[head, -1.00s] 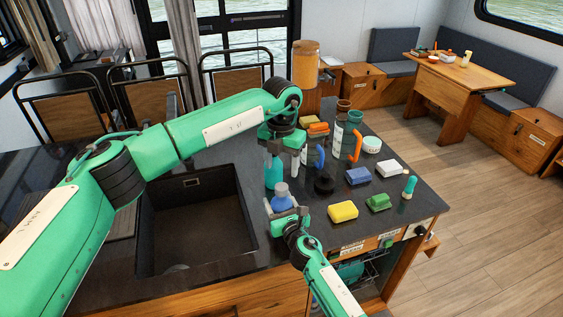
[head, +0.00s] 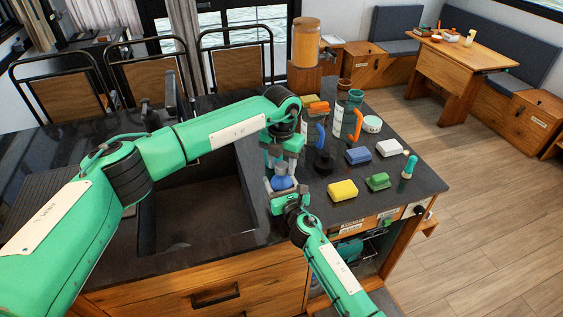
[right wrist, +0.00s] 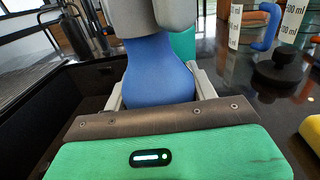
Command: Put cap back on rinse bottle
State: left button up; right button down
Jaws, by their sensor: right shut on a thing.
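The rinse bottle is blue (head: 284,183) and stands near the right edge of the sink. My right gripper (head: 283,190) is shut on its body; in the right wrist view the blue bottle (right wrist: 158,75) sits upright between the fingers. My left gripper (head: 282,163) points down right over the bottle top. Its grey fingers (right wrist: 150,14) cover the bottle's neck in the right wrist view. The cap cannot be made out, and whether the left fingers are shut on it is hidden. A teal item (right wrist: 183,42) shows behind the bottle.
The dark sink (head: 200,205) lies left of the bottle. To the right are a black round item (head: 323,162), a yellow sponge (head: 342,190), a green sponge (head: 377,181) and a blue sponge (head: 358,155). An orange-handled item (head: 357,123) stands behind.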

pick_arm(q)
jog(key=c, duration=0.7)
jog(key=shift+o, duration=0.2)
jog(key=o, duration=1.2)
notch_tip(320, 180, up, 12)
jog(key=shift+r, duration=0.1)
pick_arm(e)
jog(key=shift+c, duration=1.9)
grip_release()
